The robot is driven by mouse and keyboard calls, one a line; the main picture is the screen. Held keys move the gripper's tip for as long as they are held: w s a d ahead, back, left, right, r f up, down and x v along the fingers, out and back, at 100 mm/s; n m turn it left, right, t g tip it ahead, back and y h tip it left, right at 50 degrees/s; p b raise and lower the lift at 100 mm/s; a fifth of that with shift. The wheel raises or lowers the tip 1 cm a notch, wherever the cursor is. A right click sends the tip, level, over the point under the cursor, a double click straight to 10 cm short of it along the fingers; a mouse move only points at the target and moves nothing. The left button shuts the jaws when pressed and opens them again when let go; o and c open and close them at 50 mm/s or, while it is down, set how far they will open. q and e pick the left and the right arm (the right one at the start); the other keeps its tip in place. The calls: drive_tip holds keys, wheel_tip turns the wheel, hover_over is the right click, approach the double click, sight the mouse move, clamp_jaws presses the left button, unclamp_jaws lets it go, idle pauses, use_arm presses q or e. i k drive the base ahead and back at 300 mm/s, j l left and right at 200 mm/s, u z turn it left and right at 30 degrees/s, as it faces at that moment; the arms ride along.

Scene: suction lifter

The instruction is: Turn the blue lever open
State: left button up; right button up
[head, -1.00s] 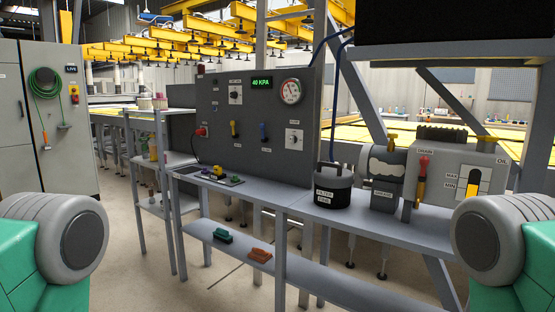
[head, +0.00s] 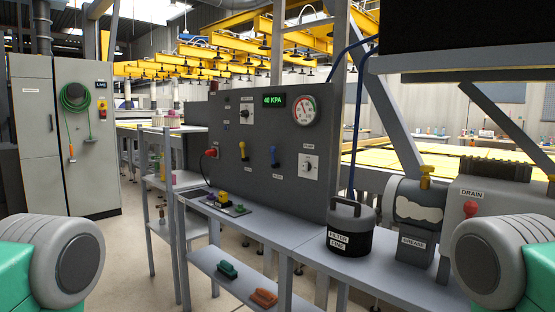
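The blue lever (head: 274,156) is on the front of the grey control panel (head: 228,177), right of a yellow lever (head: 243,151). It stands roughly upright, with its handle running up and down. Neither gripper is in the picture, and nothing of mine touches the panel.
A shelf (head: 285,240) runs below the panel. A black filter canister (head: 350,228) and a grey pump unit (head: 425,205) stand at its right. Green (head: 228,269) and orange (head: 263,298) handled blocks lie on the lower shelf. A grey cabinet (head: 35,150) stands at the left.

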sight(272, 150)
drive_tip(key=i+j+z, duration=0.1)
drive_tip(key=i+z, duration=0.15)
drive_tip(key=z, duration=0.25)
drive_tip(key=i+j+z, duration=0.2)
drive_tip(key=z, duration=0.3)
